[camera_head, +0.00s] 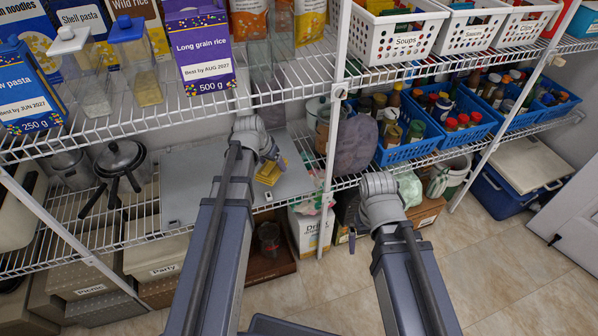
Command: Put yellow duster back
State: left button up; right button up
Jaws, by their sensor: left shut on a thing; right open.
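The yellow duster (268,173) is a small yellow piece in front of the grey panel on the middle shelf. My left gripper (268,158) is shut on it and holds it near the panel's right part. Whether the duster touches the panel I cannot tell. My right wrist (379,188) is in front of the shelf edge, right of the middle post. The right gripper's fingertips are hidden behind the wrist; I see nothing held there.
The grey panel (190,185) lies left of my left gripper, with pans (118,160) further left. A white shelf post (333,120) stands between my arms. Blue baskets (408,140) of jars are at right, and food packets (200,50) are above.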

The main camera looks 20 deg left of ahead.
pick_arm(q)
jog(key=w+d, duration=0.1)
jog(key=d, duration=0.1)
jog(key=w+d+f+b, duration=0.1)
jog(key=w+d, duration=0.1)
jog(key=w+d+f+b, duration=0.1)
jog(key=d, duration=0.2)
jog(key=shift+w+f, duration=0.25)
jog(key=shift+w, duration=0.1)
jog(key=shift+f+b, duration=0.35)
jog(key=shift+b, duration=0.2)
jog(key=shift+f, duration=0.1)
notch_tip(320, 180, down, 4)
jog(key=b, duration=0.4)
jog(key=shift+w+d, duration=0.1)
jog(key=shift+d, duration=0.05)
jog(key=shift+r, duration=0.2)
